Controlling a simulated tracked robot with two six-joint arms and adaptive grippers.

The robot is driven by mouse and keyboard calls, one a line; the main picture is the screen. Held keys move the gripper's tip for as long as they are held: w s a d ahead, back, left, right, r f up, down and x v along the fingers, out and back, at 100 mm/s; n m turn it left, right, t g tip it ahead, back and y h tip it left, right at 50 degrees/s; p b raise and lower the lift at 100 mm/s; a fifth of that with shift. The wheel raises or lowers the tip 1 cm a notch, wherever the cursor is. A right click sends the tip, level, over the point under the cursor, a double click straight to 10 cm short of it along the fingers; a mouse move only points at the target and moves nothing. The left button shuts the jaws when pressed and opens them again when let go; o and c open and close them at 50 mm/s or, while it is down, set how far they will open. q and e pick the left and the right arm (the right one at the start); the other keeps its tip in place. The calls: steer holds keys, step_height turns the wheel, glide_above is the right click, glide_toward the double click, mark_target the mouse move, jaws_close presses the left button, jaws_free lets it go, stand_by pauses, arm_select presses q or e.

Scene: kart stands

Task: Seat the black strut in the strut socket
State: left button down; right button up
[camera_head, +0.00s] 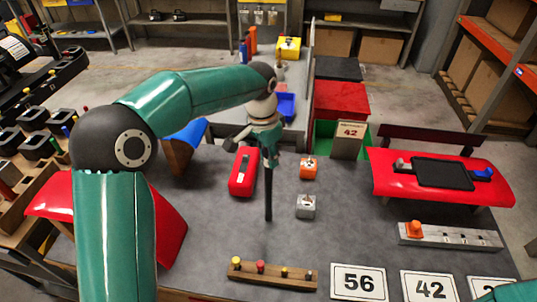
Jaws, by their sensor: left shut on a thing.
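My left gripper (269,158) is shut on the upper end of the black strut (268,195). The strut hangs about upright over the grey table, its lower end near the middle of the table top. I cannot tell whether that end touches the table. I cannot tell for sure which thing is the strut socket. An orange block (309,169) and a grey block (306,207), each with a small fitting on top, stand to the right of the strut. My right gripper is out of view.
A red box (243,172) lies left of the strut. A wooden rail (272,275) with colored pegs lies in front. A grey rail (448,238) with an orange piece, a red panel (390,178) and number cards (359,283) are at right. Bare table surrounds the strut's lower end.

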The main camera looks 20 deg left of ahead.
arm_select(q)
steer(key=shift+f, duration=0.1)
steer(key=c, duration=1)
jaws_free()
steer(key=shift+o, duration=0.2)
